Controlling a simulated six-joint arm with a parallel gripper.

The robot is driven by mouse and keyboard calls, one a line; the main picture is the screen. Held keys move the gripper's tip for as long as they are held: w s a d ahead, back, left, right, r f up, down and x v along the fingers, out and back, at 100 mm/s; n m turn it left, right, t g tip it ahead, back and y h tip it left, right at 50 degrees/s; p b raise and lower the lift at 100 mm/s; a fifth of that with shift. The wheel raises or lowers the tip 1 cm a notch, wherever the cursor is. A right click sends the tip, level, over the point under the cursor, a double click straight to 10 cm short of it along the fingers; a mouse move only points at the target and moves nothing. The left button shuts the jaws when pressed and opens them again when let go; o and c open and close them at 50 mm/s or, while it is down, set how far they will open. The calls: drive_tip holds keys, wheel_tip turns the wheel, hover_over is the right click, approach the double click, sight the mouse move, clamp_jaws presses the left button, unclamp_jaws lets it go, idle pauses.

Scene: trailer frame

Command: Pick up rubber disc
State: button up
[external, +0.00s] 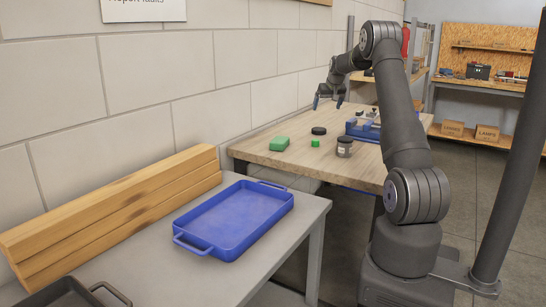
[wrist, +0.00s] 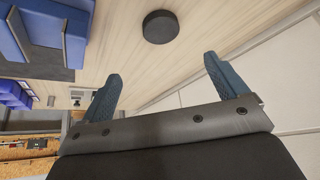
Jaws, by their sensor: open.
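The rubber disc (external: 319,131) is a small flat black round piece lying on the wooden table, near its middle. In the wrist view the disc (wrist: 161,27) shows at the top centre, beyond the fingertips and clear of them. My gripper (external: 329,101) is raised above the far part of the table, close to the wall. In the wrist view my gripper (wrist: 159,78) has its two blue fingers spread wide with nothing between them.
A blue fixture (external: 364,130) stands to the right. A blue tray (external: 234,217) sits on the grey front table beside stacked timber (external: 115,215).

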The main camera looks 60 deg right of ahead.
sight(319, 129)
drive_tip(key=x, duration=1.4)
drive_tip(key=shift+w+a+f, duration=0.1)
drive_tip(key=shift+f, duration=0.05)
drive_tip(key=c, duration=1.1)
